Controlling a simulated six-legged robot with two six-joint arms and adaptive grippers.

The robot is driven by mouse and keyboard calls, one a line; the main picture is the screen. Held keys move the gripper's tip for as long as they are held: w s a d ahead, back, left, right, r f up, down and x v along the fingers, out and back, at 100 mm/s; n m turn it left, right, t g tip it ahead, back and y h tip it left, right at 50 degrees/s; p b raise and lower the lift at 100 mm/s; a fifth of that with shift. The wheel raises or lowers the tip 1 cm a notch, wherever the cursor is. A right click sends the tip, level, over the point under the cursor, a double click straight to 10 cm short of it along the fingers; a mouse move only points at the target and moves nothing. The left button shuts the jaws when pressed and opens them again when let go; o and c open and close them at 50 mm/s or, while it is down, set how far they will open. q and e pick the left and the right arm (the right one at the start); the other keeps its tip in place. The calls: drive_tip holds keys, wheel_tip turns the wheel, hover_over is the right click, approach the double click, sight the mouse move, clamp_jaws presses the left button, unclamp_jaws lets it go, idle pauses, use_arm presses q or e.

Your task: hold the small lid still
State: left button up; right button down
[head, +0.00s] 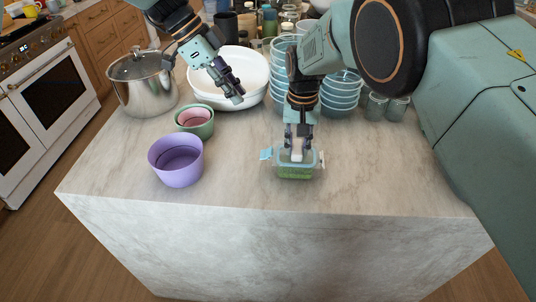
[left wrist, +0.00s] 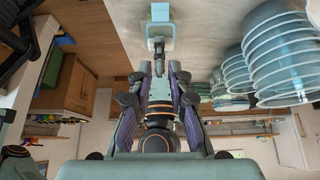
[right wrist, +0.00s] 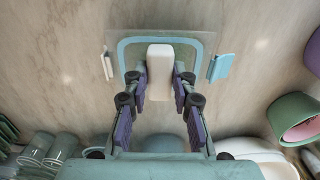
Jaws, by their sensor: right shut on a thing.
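The small lid (right wrist: 196,45) is clear with a light blue seal and a white block-shaped grip (right wrist: 160,70). It sits on a small clear container (head: 295,172) with green contents, near the island's front. A side flap stands out on each side, one blue and one white. My right gripper (head: 298,150) points down and is shut on the white grip. My left gripper (head: 238,97) is empty, its fingertips apart, above the white dish, away from the lid. The left wrist view shows the right gripper at the lid, which is partly hidden there.
A purple bowl (head: 176,163) and green and pink bowls (head: 195,128) stand left of the container. A steel pot (head: 142,90), a white dish (head: 203,86) and stacked glass bowls (head: 341,95) are behind. The counter's front (head: 235,190) is clear.

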use_arm(q)
drive_tip(key=o, duration=0.5)
drive_tip(key=v, duration=1.2)
